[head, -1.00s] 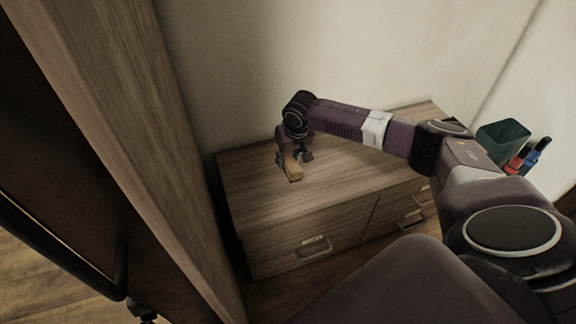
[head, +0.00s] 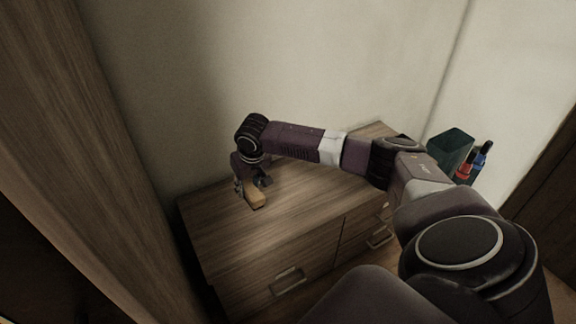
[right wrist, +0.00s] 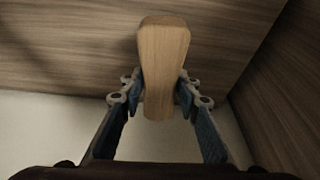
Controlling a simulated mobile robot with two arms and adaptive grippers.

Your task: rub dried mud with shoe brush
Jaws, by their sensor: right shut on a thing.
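My right gripper (head: 253,184) is low over the left part of the wooden dresser's top. It is shut on a light wooden block-like piece, which looks like the shoe brush (head: 256,200). In the right wrist view the shoe brush (right wrist: 164,62) shows as a smooth wooden back between the two fingers of my right gripper (right wrist: 160,100). No bristles show. I cannot tell whether it touches the dresser top. I make out no dried mud in these views. My left gripper is not in view.
The dresser (head: 215,221) stands against a pale wall, with drawers and handles in front. A dark green bin (head: 450,152) and red and blue items (head: 476,161) are at the right, partly behind my arm. A tall wooden panel (head: 70,130) rises at the left.

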